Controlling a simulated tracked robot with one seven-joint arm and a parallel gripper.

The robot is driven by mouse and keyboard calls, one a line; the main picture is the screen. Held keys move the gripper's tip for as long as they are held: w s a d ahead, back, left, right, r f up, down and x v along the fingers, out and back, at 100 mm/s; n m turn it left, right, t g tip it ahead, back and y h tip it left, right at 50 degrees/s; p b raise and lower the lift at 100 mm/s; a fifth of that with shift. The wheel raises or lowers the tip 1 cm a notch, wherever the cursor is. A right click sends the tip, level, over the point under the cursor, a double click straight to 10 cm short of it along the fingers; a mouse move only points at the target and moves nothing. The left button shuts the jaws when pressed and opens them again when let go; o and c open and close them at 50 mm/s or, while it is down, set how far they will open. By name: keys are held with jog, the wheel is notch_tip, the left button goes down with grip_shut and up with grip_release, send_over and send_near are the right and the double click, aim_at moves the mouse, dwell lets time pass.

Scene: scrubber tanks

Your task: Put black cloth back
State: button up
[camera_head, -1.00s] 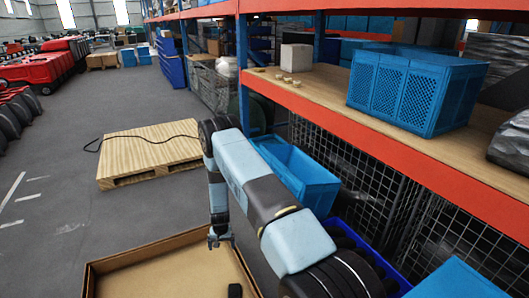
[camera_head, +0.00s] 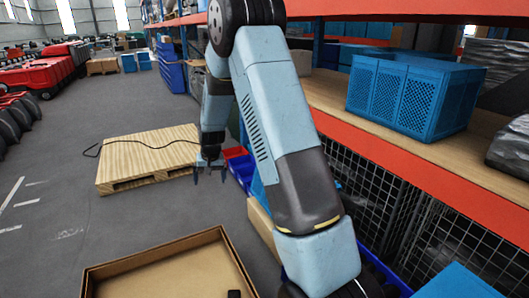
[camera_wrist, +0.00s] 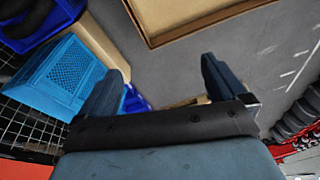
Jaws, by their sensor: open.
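My gripper (camera_head: 210,174) hangs with its fingers apart and empty, near the right edge of the wooden pallet in the head view. In the wrist view my gripper's two fingers (camera_wrist: 163,80) are spread wide with only floor and bins behind them. A small black thing (camera_head: 234,293) lies in the cardboard tray (camera_head: 150,262) at the bottom of the head view; it is cut by the frame edge, and I cannot tell whether it is the black cloth. The tray also shows at the top of the wrist view (camera_wrist: 150,40). No cloth is clearly recognisable.
A wooden pallet (camera_head: 146,158) with a black cable (camera_head: 150,141) lies on the floor. An orange-edged shelf (camera_head: 400,160) on the right holds a blue crate (camera_head: 413,92) and a dark wrapped item (camera_head: 511,143).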

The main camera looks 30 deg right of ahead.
jog(key=s+r+n+t, duration=0.1)
jog(key=s+r, duration=0.7)
jog(key=r, duration=0.3)
jog(key=s+r, duration=0.8)
jog(key=r, duration=0.3)
jog(key=s+d+r+t, duration=0.1)
jog(key=s+r, duration=0.2)
jog(key=s, duration=0.9)
jog(key=s+d+r+n+t, duration=0.1)
jog(key=s+r, duration=0.3)
jog(key=s, duration=0.8)
jog(key=shift+s+d+r+h, duration=0.2)
jog(key=shift+s+h, duration=0.1)
jog(key=shift+s, duration=0.1)
